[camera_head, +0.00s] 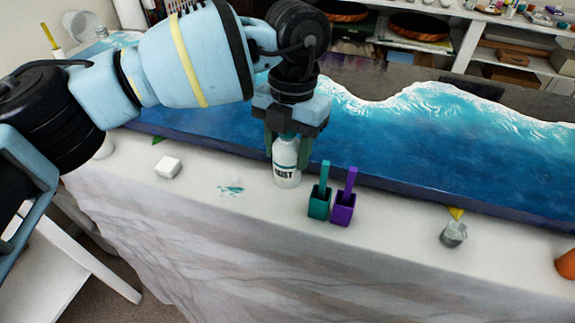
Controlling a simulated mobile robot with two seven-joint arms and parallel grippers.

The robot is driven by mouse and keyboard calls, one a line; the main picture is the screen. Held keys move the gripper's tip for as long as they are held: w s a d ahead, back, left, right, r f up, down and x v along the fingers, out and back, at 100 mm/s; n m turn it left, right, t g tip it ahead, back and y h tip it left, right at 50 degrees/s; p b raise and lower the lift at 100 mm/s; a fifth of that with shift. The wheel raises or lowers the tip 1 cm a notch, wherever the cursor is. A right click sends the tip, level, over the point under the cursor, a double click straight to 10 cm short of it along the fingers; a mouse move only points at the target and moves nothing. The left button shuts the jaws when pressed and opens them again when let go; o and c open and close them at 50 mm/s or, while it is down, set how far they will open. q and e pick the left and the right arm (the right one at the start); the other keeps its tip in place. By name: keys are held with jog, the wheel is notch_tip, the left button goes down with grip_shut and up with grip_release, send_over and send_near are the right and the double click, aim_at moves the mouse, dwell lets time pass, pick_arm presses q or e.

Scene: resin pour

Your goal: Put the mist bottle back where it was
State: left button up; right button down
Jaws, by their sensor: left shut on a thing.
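The mist bottle (287,172) is white with a dark "MIST" label and stands upright at the front edge of the blue resin panel. My left gripper (286,143) points down over it and is shut on its upper part. The bottle's base appears at the level of the white-covered table (215,210); I cannot tell whether it touches. Its top is hidden by the gripper. My right gripper is not in view.
A teal cup (320,204) and a purple cup (343,209), each with a tool, stand just right of the bottle. A white block (168,167) and a teal smear (230,189) lie left. A small grey cup (453,234) and the resin panel (420,150) are further right.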

pick_arm(q)
jog(key=shift+r, duration=1.05)
jog(key=shift+a+f+m, duration=0.15)
jog(key=shift+a+m, duration=0.2)
jog(key=shift+m, duration=0.15)
jog(key=s+a+f+m+t, duration=0.1)
jog(key=s+a+f+m, duration=0.1)
jog(key=a+m, duration=0.5)
jog(key=s+a+f+m, duration=0.2)
jog(key=a+m, duration=0.4)
jog(key=m, duration=0.6)
jog(key=s+a+f+m+t, duration=0.1)
jog(key=s+a+f+m, duration=0.2)
jog(key=a+m, duration=0.4)
jog(key=m, duration=0.3)
jog(key=shift+a+f+t+h, duration=0.15)
jog(key=shift+a+t+h, duration=0.15)
jog(key=shift+d, duration=0.15)
